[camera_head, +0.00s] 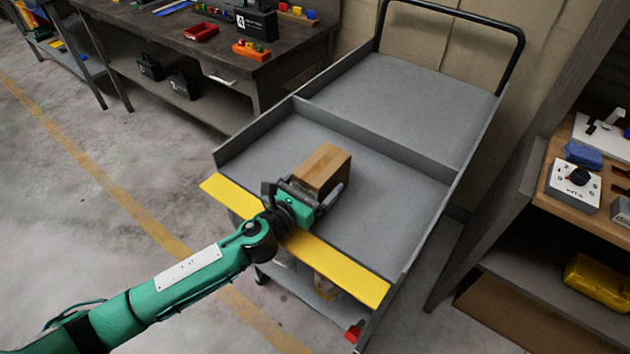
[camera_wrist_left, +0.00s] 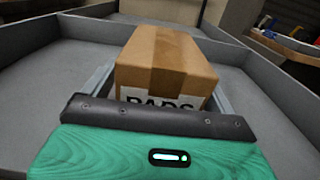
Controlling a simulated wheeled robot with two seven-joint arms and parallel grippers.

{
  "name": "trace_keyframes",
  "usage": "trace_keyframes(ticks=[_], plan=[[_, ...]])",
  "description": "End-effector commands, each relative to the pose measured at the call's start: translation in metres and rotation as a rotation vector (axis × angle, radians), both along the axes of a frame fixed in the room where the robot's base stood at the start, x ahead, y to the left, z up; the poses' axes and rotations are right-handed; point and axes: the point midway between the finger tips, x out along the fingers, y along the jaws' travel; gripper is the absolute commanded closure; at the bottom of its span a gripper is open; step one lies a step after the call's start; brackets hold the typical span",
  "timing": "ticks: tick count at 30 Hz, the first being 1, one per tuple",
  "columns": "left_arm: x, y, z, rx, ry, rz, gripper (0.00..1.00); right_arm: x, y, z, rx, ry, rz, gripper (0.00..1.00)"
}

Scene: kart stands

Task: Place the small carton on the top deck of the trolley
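The small carton (camera_head: 322,169) is a brown box with a tape strip, over the near section of the trolley's (camera_head: 390,192) grey top deck. My left gripper (camera_head: 318,194) reaches over the yellow front edge, with its fingers on either side of the carton. In the left wrist view the carton (camera_wrist_left: 165,70) stands upright between the fingers, its label partly hidden by the gripper body. I cannot tell whether the fingers press on it. The carton's underside is hidden, so contact with the deck is unclear. My right gripper is not in view.
A yellow strip (camera_head: 340,272) edges the deck's front; low grey walls and a divider (camera_head: 375,137) bound it. The deck is bare around the carton. A dark workbench (camera_head: 180,45) stands at the back left, and a wooden-topped bench (camera_head: 570,200) stands close at the right.

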Motion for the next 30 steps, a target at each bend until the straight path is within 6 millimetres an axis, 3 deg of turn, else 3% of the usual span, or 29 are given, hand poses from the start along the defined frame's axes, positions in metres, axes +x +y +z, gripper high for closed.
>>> trace_keyframes(ticks=[8, 14, 21, 30], plan=[[0.000, 0.000, 0.005, 0.000, -0.001, 0.000, 0.10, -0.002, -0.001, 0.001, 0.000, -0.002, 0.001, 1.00], [-0.031, 0.023, 0.001, 0.003, 0.002, 0.000, 0.10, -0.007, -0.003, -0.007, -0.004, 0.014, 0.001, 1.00], [-0.074, 0.053, 0.001, 0.001, 0.003, -0.001, 0.10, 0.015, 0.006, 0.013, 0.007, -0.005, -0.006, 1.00], [-0.096, 0.069, 0.003, 0.001, 0.001, 0.000, 0.10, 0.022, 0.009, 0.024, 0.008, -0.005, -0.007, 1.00]])
